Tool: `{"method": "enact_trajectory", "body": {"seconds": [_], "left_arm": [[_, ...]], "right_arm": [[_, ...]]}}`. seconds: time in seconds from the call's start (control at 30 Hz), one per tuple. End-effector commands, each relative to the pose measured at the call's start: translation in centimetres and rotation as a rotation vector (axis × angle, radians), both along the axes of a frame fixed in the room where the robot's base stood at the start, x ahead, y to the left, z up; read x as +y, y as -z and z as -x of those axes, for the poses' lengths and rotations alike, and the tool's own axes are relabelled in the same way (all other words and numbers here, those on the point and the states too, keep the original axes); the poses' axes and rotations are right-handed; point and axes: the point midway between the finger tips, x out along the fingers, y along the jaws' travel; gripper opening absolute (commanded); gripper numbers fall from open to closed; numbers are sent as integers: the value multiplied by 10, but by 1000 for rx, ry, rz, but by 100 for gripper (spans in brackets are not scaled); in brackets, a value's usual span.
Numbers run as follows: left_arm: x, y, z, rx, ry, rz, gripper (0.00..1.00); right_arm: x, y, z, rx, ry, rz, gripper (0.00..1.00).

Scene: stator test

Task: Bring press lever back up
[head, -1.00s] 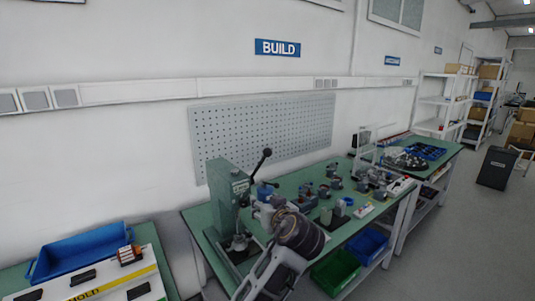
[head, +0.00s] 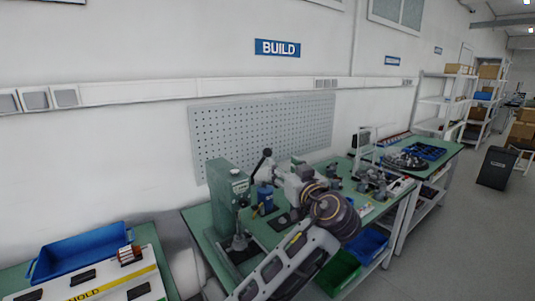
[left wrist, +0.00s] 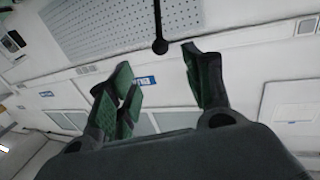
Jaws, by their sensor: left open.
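The green arbor press (head: 225,192) stands at the left end of the green workbench. Its lever slants up and to the right from the press head, ending in a black ball knob (head: 267,153). My left gripper (head: 266,172) is close to the lever in the head view; its fingertips are small and hard to make out there. In the left wrist view my left gripper (left wrist: 156,62) is open with green-padded fingers. The lever knob (left wrist: 160,46) appears between the fingertips, apparently touching neither. Its distance in depth is unclear. My right gripper is not in view.
The workbench (head: 205,235) carries several small parts and fixtures right of the press, partly hidden by my arm. Green (head: 338,272) and blue (head: 371,243) bins sit below. A perforated board (head: 262,130) hangs behind. A blue tray (head: 80,252) stands at left.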

Motion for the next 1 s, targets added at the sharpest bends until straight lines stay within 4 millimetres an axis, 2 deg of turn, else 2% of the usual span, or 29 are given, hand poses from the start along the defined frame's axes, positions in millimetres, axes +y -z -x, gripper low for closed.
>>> {"method": "enact_trajectory", "body": {"seconds": [0.17, 0.37, 0.73, 1.0], "left_arm": [[3, -1, -7, 0, -2, -1, 51], [10, -1, -25, 0, -3, -2, 51], [27, -2, -71, 0, -3, -2, 51], [39, -2, -102, 0, -2, -2, 51]], "right_arm": [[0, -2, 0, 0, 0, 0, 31], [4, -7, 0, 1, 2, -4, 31], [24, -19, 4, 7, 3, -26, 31], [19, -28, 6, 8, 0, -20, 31]]}}
